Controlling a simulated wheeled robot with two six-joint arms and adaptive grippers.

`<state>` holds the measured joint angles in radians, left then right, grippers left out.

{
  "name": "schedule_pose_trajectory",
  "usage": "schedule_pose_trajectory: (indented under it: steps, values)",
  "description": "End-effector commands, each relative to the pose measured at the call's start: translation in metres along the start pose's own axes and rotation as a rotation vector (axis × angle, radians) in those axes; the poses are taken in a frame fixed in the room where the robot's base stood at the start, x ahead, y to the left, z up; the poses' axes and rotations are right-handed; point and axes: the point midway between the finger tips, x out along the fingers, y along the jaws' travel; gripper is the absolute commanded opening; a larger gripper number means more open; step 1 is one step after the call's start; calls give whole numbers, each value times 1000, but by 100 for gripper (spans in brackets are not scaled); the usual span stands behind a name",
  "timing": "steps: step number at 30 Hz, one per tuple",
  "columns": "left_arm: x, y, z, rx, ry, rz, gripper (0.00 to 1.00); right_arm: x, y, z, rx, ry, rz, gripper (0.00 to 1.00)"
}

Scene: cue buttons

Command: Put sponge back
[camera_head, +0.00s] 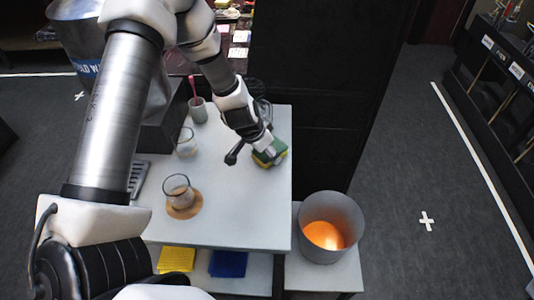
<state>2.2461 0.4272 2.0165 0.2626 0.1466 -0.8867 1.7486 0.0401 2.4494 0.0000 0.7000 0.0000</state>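A green and yellow sponge (272,156) lies at the right edge of the white table (229,214), near its back. My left gripper (250,153) reaches down over the table at the sponge. Its fingers are spread apart; one is to the left of the sponge over bare table, the other is at the sponge and partly covers it. I cannot tell whether that finger touches the sponge. My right gripper is not in view.
A glass cup (178,187) stands on a round wooden coaster (184,211). Another glass (187,146) and a grey cup (198,110) stand behind it. A metal bin (331,222), glowing orange inside, stands at right. Yellow (176,260) and blue (228,264) cloths lie below. A dark cabinet (320,90) stands behind.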

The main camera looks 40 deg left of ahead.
Motion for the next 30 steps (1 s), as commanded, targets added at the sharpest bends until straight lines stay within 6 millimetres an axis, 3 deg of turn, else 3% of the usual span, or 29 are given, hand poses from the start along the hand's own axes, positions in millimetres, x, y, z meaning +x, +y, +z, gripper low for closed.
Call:
schedule_pose_trajectory:
  steps: [7,8,9,20,23,30]
  values:
    - [3,0,1,0,0,-1,33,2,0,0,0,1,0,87]
    - [1,0,0,0,1,-1,76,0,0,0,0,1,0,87]
    - [1,0,0,0,1,-1,91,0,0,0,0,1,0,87]
    - [-2,0,-1,-1,1,-1,91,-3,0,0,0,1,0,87]
    - [-15,0,-3,-4,1,0,91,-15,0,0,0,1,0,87]
    - [-78,0,-6,-5,1,1,91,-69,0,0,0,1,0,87]
